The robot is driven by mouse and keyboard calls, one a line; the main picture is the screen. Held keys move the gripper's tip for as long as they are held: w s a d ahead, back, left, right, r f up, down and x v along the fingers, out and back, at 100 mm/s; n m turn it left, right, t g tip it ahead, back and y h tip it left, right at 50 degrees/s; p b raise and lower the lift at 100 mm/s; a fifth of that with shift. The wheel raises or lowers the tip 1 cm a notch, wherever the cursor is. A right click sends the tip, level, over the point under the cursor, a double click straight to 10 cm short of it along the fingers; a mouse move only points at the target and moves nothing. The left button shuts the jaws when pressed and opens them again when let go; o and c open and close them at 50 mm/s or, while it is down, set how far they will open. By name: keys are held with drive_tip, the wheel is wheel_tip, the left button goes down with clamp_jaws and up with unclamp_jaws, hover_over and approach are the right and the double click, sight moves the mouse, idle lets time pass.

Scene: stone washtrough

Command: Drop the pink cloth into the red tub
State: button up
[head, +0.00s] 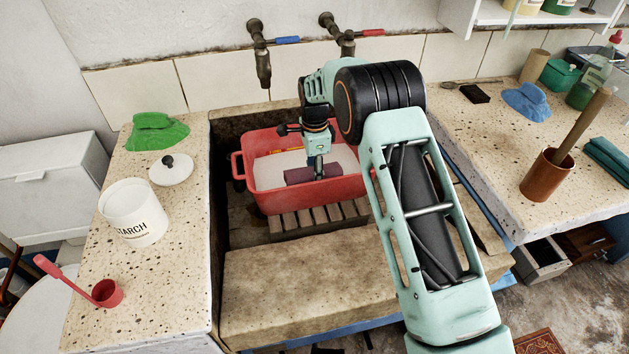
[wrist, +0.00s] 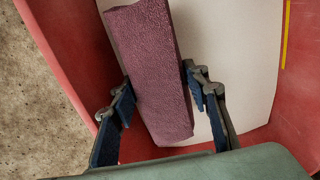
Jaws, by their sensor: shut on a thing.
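The pink cloth (head: 298,176) looks dull mauve and is folded into a long bar. My gripper (head: 319,172) is shut on it, inside the outline of the red tub (head: 312,194). In the wrist view the cloth (wrist: 152,70) runs lengthwise between the two dark fingers of my gripper (wrist: 163,95). The tub's red walls (wrist: 75,45) and pale inside surface show around and behind it. I cannot tell whether the cloth touches that pale surface. The tub sits on wooden slats in the stone trough.
Brass taps (head: 263,65) with blue and red handles hang over the trough's back. A green cloth (head: 156,131), starch pot (head: 133,212), lid (head: 171,169) and red scoop (head: 104,291) are on the left counter. The right counter holds a blue cloth (head: 527,101) and a brown pot (head: 546,177).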

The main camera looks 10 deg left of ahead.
drive_tip(key=shift+f, duration=1.2)
drive_tip(key=shift+f+b, duration=0.5)
drive_tip(key=shift+f, duration=0.15)
drive_tip(key=o, duration=1)
drive_tip(key=shift+r, duration=0.1)
wheel_tip(320, 180, up, 12)
drive_tip(key=shift+r+p, duration=0.15)
drive_tip(key=shift+p, duration=0.85)
drive_tip(key=shift+r, duration=0.4)
